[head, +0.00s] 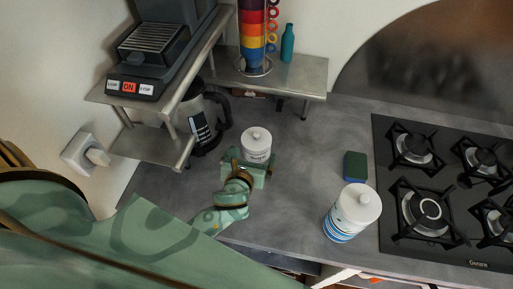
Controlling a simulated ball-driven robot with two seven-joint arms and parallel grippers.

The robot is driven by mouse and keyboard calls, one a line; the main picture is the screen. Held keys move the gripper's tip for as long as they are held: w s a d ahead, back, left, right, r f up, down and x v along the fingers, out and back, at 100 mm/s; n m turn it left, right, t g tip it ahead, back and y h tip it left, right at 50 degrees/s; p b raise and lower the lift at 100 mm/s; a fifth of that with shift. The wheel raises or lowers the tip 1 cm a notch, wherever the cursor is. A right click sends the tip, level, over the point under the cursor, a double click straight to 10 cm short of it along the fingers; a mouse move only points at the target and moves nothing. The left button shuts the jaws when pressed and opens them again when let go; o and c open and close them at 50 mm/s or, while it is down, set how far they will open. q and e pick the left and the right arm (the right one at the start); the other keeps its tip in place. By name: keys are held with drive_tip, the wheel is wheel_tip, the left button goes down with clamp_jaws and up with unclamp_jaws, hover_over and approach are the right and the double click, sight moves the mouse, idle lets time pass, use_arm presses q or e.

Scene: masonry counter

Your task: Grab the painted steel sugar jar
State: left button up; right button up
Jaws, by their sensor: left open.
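A small white lidded jar with dark lettering (257,138) stands upright on the grey counter in the head view. It looks like the sugar jar, but the lettering is too small to read surely. My green left gripper (251,164) is open at the jar's near side, with its fingers spread toward the jar's lower part. The gripper hides the jar's base, and I cannot tell whether the fingers touch it. My right gripper is not in view.
A larger white jar with blue stripes (351,213) and a green-blue sponge (355,166) stand to the right, before the gas hob (430,215). A coffee machine (160,50) on a metal shelf and a glass carafe (207,120) are at left. A metal stand (295,80) holds stacked coloured cups (252,30).

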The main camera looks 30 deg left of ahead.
sight(252, 152)
use_arm(q)
drive_tip(key=b+x, duration=0.1)
drive_tip(key=x, duration=0.4)
drive_tip(key=shift+s, duration=0.2)
drive_tip(key=shift+c, duration=1.2)
drive_tip(key=c, duration=0.9)
